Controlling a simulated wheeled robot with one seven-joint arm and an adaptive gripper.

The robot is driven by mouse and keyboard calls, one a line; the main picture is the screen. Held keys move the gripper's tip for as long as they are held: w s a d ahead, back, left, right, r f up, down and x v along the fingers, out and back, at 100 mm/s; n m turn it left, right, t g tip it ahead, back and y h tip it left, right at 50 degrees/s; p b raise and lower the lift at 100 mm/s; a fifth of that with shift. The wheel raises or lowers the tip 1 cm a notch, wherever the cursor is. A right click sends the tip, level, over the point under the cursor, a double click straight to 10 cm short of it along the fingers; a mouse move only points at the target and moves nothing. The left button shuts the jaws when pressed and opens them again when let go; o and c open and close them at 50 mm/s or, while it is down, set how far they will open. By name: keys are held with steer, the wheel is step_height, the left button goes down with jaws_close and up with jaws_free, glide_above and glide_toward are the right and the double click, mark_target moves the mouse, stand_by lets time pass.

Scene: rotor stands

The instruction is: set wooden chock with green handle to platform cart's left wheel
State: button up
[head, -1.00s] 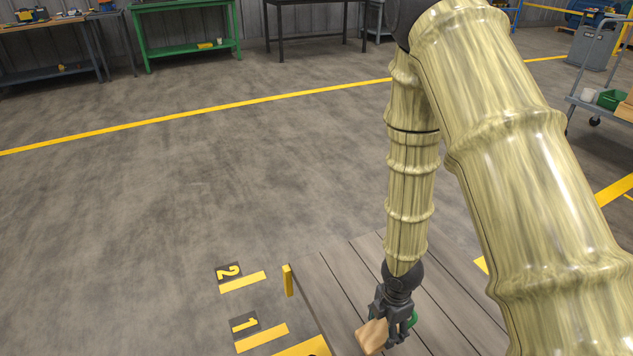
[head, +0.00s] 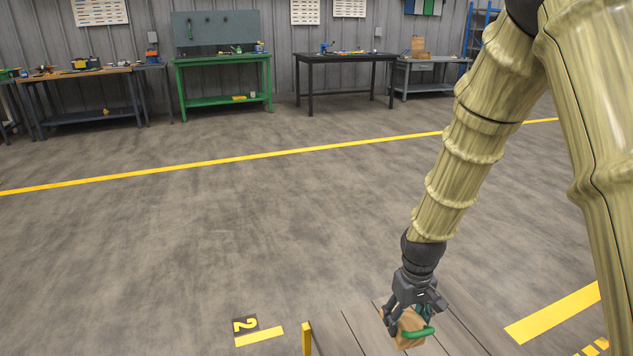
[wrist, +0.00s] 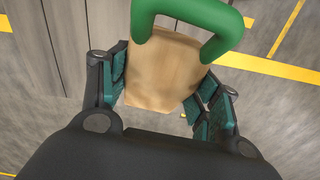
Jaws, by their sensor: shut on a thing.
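The wooden chock (head: 409,322) with its green handle (head: 418,333) is in my gripper (head: 408,308), low in the head view. My gripper is shut on the chock's wooden body and holds it above grey planks. In the wrist view the chock (wrist: 162,72) sits between the teal finger pads, with the green handle (wrist: 230,28) arching at the far end. A grey plank surface (head: 350,330), perhaps the platform cart's deck, shows under the gripper at the bottom edge. The cart's left wheel cannot be made out in either view.
A yellow post (head: 307,338) stands at the planks' left edge. A floor mark "2" (head: 245,325) with a yellow bar lies left of it. A green workbench (head: 222,85) and a black table (head: 345,75) stand far off by the wall. The middle floor is clear.

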mark_target(403, 324)
steer(key=r+m, duration=0.1)
steer(key=a+r+m, duration=0.1)
steer(key=w+r+p, duration=0.1)
steer(key=shift+a+r+m, duration=0.1)
steer(key=shift+a+m, duration=0.15)
steer(key=shift+m, duration=0.15)
steer(key=shift+s+r+p, duration=0.1)
steer(key=shift+r+p, duration=0.1)
steer(key=shift+p, duration=0.6)
steer(key=shift+r+p, duration=0.1)
steer(key=shift+p, duration=0.35)
steer(key=r+p, duration=0.1)
steer(key=p, duration=0.2)
steer(key=s+p, duration=0.1)
steer(key=p, duration=0.2)
steer(key=shift+a+r, duration=0.1)
steer(key=shift+r, duration=0.3)
steer(key=s+r+p, duration=0.1)
steer(key=p, duration=0.6)
steer(key=shift+s+r, duration=0.1)
steer(key=shift+r, duration=0.25)
steer(key=shift+s+r+p, duration=0.15)
steer(key=shift+s+p, duration=0.2)
steer(key=shift+p, duration=0.85)
